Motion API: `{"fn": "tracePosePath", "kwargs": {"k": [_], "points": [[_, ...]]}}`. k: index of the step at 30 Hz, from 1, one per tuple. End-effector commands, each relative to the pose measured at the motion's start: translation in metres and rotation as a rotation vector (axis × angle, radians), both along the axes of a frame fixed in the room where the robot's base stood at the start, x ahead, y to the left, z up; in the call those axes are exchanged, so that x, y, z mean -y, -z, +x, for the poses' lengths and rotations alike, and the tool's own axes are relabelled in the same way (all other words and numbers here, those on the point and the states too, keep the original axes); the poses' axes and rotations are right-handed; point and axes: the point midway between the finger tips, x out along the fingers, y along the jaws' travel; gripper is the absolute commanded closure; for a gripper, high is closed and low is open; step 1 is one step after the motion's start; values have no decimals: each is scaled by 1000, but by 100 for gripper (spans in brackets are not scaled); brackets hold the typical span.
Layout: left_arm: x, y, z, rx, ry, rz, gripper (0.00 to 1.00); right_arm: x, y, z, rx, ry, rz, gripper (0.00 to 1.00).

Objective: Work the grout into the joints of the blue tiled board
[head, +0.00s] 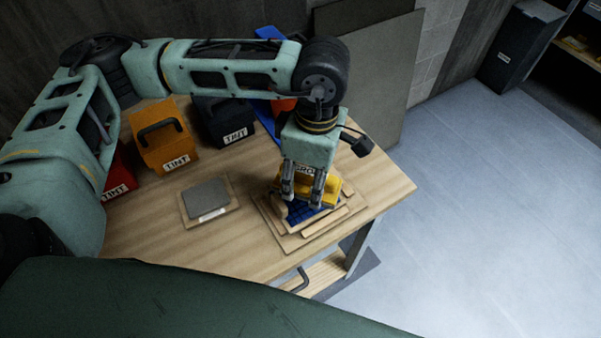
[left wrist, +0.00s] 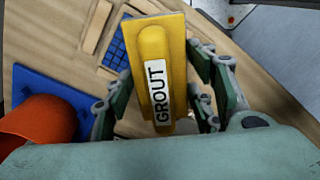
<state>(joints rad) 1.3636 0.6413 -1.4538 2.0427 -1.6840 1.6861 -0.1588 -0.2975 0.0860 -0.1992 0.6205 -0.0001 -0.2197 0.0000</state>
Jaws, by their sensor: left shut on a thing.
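My left gripper (head: 301,199) is shut on a yellow grout float (head: 329,188) and points down over the blue tiled board. In the left wrist view the float (left wrist: 176,40) lies between the fingers, its white GROUT label facing the camera. The board's blue tiles (head: 298,214) show below and in front of the fingers, inside a light wooden frame (head: 325,222). The tiles also show beside the float in the left wrist view (left wrist: 117,48). The float hides part of them. I cannot tell whether it touches the tiles. My right gripper is not in view.
A grey slab on a wooden board (head: 207,197) lies left of the tiled board. An orange box (head: 166,141), a black box (head: 226,120) and a red box (head: 119,180), labelled TINT, stand behind and left. The table's right edge is close to the tiled board.

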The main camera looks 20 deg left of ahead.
Motion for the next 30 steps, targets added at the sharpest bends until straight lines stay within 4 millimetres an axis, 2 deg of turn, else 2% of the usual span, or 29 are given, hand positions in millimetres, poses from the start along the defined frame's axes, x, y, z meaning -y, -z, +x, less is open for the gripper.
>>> {"fn": "tracePosePath", "kwargs": {"k": [8,14,22,24,28,29,30], "points": [[1,8,0,-2,-47,2,70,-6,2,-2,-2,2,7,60],[0,25,-1,-4,-46,2,70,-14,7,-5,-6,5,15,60],[-1,52,-2,-2,-45,2,70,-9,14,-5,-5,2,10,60],[-1,57,-2,-2,-45,2,78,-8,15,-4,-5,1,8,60],[-1,63,-3,-5,-45,2,77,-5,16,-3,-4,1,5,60],[-1,63,-4,-6,-45,2,82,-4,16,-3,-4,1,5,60],[-2,64,-4,-7,-45,2,81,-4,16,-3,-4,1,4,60]]}}
